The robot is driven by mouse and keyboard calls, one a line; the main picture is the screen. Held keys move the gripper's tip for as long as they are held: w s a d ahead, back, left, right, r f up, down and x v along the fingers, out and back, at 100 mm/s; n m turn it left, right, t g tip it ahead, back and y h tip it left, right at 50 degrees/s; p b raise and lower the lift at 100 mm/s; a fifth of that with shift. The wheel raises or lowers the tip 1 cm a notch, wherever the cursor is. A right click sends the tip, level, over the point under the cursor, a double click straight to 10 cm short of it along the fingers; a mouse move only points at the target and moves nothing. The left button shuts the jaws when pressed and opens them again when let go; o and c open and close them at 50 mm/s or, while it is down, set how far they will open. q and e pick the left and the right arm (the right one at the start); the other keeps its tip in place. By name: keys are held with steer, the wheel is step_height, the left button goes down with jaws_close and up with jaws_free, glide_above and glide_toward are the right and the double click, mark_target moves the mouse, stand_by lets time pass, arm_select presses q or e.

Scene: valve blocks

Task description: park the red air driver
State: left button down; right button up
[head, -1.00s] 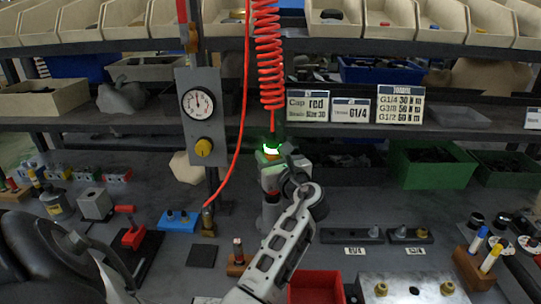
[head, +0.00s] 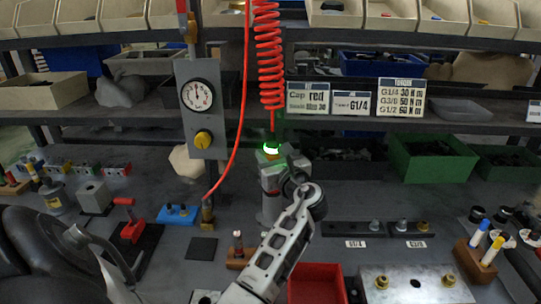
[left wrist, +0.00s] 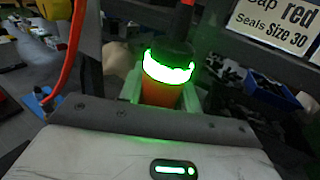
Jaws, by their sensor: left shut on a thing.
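The red air driver hangs below the red coiled hose (head: 267,60). In the head view only its glowing green ring (head: 271,149) and top show clearly. In the left wrist view its red-orange body (left wrist: 160,93) stands upright between the fingers, with the lit ring above and a dark cap on top. My left gripper (head: 272,172) is shut on the driver; it also shows in the left wrist view (left wrist: 162,100). A grey cylinder (head: 271,208) shows below the gripper; I cannot tell whether it is touching the driver. The driver's lower end is hidden. My right gripper is out of view.
A gauge panel (head: 201,110) on a post stands left of the driver, with a thin red hose beside it. A blue fixture (head: 178,214), red tray (head: 315,285), steel plate (head: 417,284) and green bin (head: 432,157) are around. Signs and shelves are behind.

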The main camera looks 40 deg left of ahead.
arm_select(q)
steer(key=shift+r, duration=0.15)
steer(key=c, duration=0.9)
jaws_free()
steer(key=shift+f, duration=0.25)
steer(key=shift+s+d+r+p, duration=0.1)
steer(key=shift+d+r+p, duration=0.1)
steer(key=shift+d+p, duration=0.25)
steer(key=p+v, duration=0.1)
steer(key=v, duration=0.5)
steer(key=shift+s+d+p, duration=0.2)
steer(key=shift+d+p, duration=0.1)
steer(key=shift+p, duration=0.1)
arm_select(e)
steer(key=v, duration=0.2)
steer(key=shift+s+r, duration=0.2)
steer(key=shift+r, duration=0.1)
